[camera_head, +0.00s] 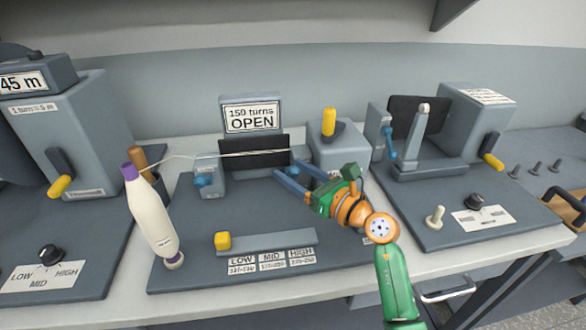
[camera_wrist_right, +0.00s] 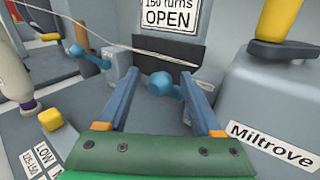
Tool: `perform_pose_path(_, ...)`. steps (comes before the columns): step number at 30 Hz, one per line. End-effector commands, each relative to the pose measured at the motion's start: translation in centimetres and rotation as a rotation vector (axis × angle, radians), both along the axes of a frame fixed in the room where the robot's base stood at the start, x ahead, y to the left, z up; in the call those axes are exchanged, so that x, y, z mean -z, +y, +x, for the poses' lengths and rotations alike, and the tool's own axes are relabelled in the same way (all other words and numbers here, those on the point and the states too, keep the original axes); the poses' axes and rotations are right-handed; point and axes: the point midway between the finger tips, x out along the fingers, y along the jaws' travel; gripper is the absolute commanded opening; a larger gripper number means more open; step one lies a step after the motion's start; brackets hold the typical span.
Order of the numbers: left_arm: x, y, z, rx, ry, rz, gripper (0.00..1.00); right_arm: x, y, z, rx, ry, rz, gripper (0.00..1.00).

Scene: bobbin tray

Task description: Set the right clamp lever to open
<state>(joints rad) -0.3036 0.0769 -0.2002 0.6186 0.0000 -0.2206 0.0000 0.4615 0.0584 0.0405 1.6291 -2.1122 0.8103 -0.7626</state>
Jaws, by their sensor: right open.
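The right clamp lever (camera_wrist_right: 165,84) is blue with a round knob. It shows in the right wrist view between the two fingers of my right gripper (camera_wrist_right: 161,76), below the dark panel (camera_wrist_right: 168,52). In the head view my right gripper (camera_head: 285,165) reaches to the right side of the middle machine, its fingers apart, and largely hides this lever. I cannot tell whether a finger touches it. The left clamp lever (camera_head: 203,181), also blue, is on the left post. A sign (camera_head: 251,117) reads "150 turns OPEN". My left gripper is not in view.
A pale thread (camera_head: 225,154) runs across in front of the panel. A white bobbin with purple ends (camera_head: 152,215) stands tilted at left. A yellow-handled lever (camera_head: 329,122) stands behind my gripper; a yellow slider (camera_head: 222,240) is in front. Similar machines flank both sides.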

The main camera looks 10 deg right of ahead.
Motion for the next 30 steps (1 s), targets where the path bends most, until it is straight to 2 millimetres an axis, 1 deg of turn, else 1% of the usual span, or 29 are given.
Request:
perform_pose_path(6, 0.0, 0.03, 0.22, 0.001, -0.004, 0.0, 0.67, 0.01, 0.11, 0.13, 0.0, -0.001, 0.001, 0.66)
perform_pose_path(7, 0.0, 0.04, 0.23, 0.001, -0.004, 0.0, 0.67, 0.0, 0.11, 0.12, 0.0, -0.001, 0.001, 0.64)
perform_pose_path(8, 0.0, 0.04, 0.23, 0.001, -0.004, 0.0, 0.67, 0.01, 0.11, 0.12, 0.0, -0.001, 0.001, 0.55)
perform_pose_path(9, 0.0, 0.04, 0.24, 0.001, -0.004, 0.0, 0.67, 0.0, 0.09, 0.12, 0.0, -0.001, 0.001, 0.45)
perform_pose_path(11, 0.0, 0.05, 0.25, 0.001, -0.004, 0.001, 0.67, 0.01, 0.09, 0.12, 0.0, 0.0, 0.001, 0.28)
perform_pose_path(12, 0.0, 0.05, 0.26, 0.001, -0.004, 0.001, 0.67, 0.01, 0.09, 0.11, 0.0, 0.0, 0.001, 0.18)
perform_pose_path(14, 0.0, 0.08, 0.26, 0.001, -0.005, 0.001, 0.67, 0.01, 0.09, 0.11, 0.0, 0.0, 0.001, 0.01)
perform_pose_path(15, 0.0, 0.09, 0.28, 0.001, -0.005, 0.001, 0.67, 0.01, 0.09, 0.11, 0.0, 0.0, 0.001, 0.0)
perform_pose_path(30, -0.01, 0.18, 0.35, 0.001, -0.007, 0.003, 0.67, 0.03, 0.11, 0.09, -0.001, 0.0, 0.002, 0.0)
